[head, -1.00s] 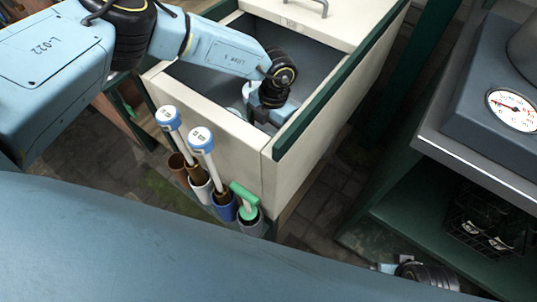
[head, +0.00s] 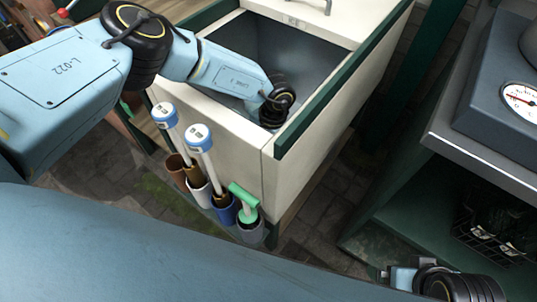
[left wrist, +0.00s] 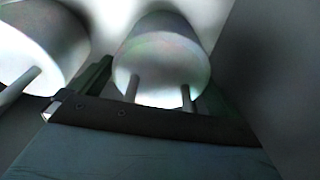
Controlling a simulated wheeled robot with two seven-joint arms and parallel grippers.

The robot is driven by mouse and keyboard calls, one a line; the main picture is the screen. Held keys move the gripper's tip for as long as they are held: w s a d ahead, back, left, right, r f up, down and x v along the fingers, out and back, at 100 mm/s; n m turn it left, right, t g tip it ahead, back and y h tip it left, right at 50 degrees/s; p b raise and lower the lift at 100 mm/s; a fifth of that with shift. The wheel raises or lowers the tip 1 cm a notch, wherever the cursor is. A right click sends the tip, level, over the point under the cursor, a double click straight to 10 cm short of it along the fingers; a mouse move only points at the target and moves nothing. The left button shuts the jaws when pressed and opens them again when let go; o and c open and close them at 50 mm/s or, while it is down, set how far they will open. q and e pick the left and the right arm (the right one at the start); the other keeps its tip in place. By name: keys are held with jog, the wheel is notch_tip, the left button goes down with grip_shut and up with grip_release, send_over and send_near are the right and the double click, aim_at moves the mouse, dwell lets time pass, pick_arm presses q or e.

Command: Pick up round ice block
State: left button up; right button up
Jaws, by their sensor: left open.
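Two pale, whitish round blocks show in the left wrist view: one round ice block (left wrist: 160,62) straight ahead at the middle, and another round block (left wrist: 38,42) at the left, cut by the frame edge. My left gripper (left wrist: 160,93) is open, its two thin fingers pointing at the lower part of the middle block; I cannot tell whether they touch it. In the head view my left arm reaches down into the deep cream bin (head: 215,128), and its front wall hides the fingers and blocks. My right gripper (head: 386,274) is low at the bottom right, its jaws unclear.
The bin has a green-edged right wall (head: 340,85) and a grey interior (head: 295,50). Two blue-topped white-handled tools (head: 198,135) and a green-handled tool (head: 243,195) stand in holders on its front. A metal counter with a dial gauge (head: 522,98) stands at the right.

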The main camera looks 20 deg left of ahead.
pick_arm(q)
jog(key=c, duration=1.1)
jog(key=shift+c, duration=0.3)
jog(key=shift+r, duration=0.15)
